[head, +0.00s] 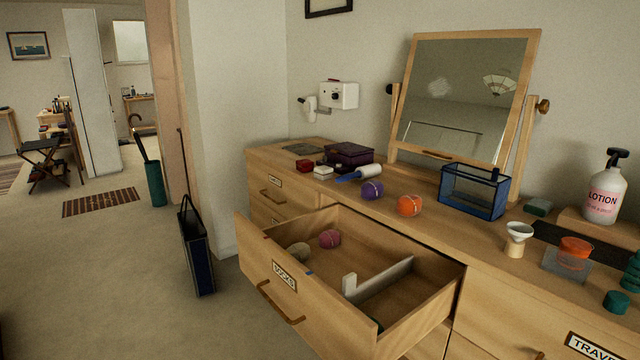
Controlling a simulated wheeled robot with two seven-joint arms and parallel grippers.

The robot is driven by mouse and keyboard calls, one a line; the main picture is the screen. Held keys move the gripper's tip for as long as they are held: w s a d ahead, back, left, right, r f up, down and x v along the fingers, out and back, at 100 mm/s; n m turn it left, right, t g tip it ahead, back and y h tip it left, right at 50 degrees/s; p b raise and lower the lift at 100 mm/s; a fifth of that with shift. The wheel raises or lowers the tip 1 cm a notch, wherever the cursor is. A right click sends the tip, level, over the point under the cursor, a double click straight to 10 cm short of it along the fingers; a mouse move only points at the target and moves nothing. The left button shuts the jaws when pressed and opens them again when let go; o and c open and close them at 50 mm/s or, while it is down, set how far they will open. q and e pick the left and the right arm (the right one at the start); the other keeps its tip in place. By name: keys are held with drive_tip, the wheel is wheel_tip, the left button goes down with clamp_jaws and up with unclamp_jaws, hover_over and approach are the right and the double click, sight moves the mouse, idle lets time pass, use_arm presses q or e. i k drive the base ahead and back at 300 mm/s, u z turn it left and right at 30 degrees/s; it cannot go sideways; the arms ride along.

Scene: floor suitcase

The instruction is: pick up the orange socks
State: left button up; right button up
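The orange socks (410,205) are a rolled ball with a pale band. They sit on top of the wooden dresser, near its front edge, just behind the open drawer. A purple rolled pair of socks (372,189) sits close to their left. Neither of my grippers shows in the head view.
The open drawer (350,316) juts out in front, holding a pink ball (330,239), a beige ball (299,251) and a divider (380,280). Behind the socks stand a tilting mirror (462,95) and a blue-edged glass box (473,192). A dark bag (197,250) stands on the floor.

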sight(408, 205)
drive_tip(key=u, duration=3)
drive_tip(key=k, duration=1.45)
drive_tip(key=z, duration=1.9)
